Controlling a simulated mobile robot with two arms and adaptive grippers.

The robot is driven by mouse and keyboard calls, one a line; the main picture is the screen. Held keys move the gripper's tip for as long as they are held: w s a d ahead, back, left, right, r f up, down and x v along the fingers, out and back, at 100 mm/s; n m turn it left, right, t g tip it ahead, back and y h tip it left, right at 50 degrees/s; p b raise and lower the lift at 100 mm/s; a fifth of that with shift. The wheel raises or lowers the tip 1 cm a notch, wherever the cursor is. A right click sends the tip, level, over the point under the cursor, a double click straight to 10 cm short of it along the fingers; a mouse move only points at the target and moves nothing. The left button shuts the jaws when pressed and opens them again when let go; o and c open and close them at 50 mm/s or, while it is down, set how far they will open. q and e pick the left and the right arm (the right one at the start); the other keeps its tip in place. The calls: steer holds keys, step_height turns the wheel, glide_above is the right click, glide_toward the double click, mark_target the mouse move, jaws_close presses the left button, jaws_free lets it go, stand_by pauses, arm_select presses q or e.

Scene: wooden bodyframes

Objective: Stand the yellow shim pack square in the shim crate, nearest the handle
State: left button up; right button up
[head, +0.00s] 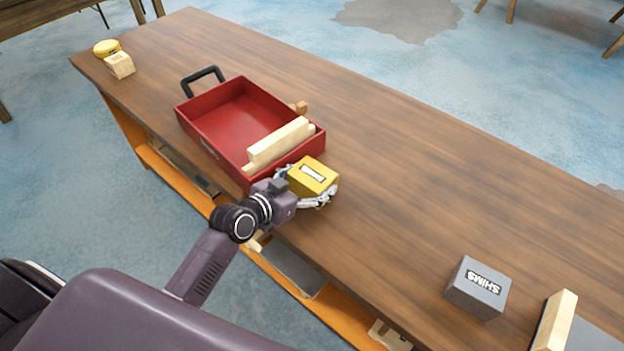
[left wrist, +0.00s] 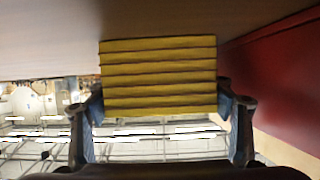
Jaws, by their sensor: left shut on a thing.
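The yellow shim pack (head: 314,176) has a white label on top and is held by my left gripper (head: 308,188). In the left wrist view the pack (left wrist: 158,76) shows its layered yellow edge between the two fingers (left wrist: 160,118). The red shim crate (head: 232,115) stands on the bench to the left of the pack, with a black handle (head: 202,76) at its far left end. The pack is outside the crate, beside its near right end, close to the bench top. My right gripper is not in view.
Pale wooden pieces (head: 280,143) lie in the crate's near right end; the handle end is empty. A grey box marked SHIMS (head: 477,287) and a pale block (head: 555,322) stand at the bench's right. A yellow round thing (head: 106,47) and wooden block (head: 120,65) sit far left.

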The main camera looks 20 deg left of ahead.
arm_select(q)
steer(key=o, duration=1.1)
